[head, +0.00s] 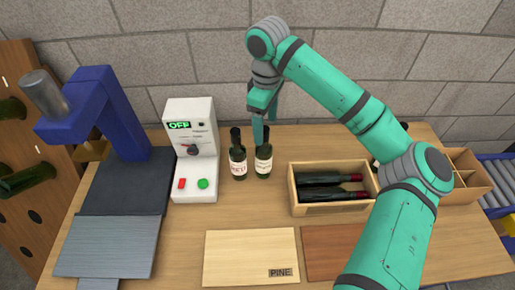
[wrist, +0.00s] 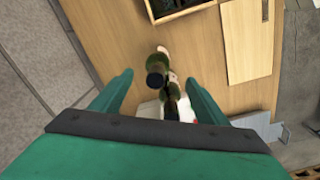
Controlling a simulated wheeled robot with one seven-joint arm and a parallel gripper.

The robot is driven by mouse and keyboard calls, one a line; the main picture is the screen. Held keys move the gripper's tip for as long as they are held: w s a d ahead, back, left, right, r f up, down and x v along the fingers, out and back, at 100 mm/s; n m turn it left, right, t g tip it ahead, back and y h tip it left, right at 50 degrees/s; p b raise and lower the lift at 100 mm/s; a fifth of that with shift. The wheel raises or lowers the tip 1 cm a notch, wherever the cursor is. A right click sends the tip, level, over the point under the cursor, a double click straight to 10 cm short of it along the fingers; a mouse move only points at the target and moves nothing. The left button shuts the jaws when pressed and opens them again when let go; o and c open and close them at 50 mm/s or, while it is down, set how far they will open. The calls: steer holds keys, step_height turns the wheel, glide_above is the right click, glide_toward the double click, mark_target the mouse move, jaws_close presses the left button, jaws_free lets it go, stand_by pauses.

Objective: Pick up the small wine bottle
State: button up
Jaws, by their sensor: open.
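Two small dark green wine bottles with pale labels stand upright side by side on the wooden bench: a left bottle (head: 238,163) and a right bottle (head: 264,163). They look about the same size, and I cannot tell which one the task names. My gripper (head: 264,132) is open and points down at the neck of the right bottle. In the wrist view, a dark bottle top (wrist: 156,80) shows between the spread fingers, with the other bottle's neck (wrist: 173,90) close beside it. Contact with a finger cannot be made out.
A white control box (head: 191,150) reading OFF stands left of the bottles. A wooden crate (head: 293,203) with dark bottles lying in it is to the right. A pine board (head: 240,249) lies in front. A blue press (head: 122,115) stands at far left.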

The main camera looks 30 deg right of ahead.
mark_target(264, 145)
steer(key=shift+w+f, duration=0.2)
steer(key=f, duration=1)
steer(key=shift+w+d+f, duration=0.1)
steer(key=shift+w+f, duration=0.1)
steer(key=shift+w, duration=0.1)
jaws_close()
